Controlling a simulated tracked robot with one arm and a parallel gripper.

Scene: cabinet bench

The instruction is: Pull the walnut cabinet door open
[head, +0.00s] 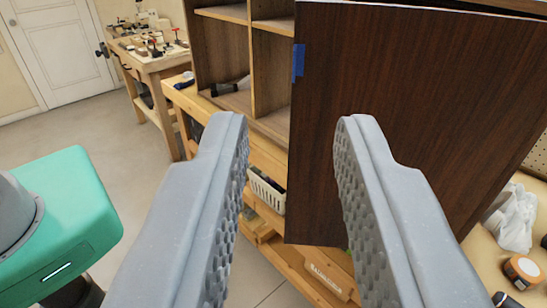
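The walnut cabinet door (410,95) is a dark brown panel filling the upper right of the head view. It stands out at an angle, and open cabinet shelves (270,55) show to its left. A small blue piece (299,60) is on its left edge. I see no handle on the part in view. My gripper (295,130) is open, its two grey textured fingers wide apart. The right finger overlaps the door in the picture, and the left finger is left of the door's edge. Nothing is between the fingers that I can tell; contact with the door is unclear.
A wooden bench (262,152) runs below the cabinet, with a white basket (267,190) underneath. A white bag (512,218) and an orange-and-black jar (523,271) sit at lower right. Another workbench (150,62) with tools and a white room door (62,45) stand behind.

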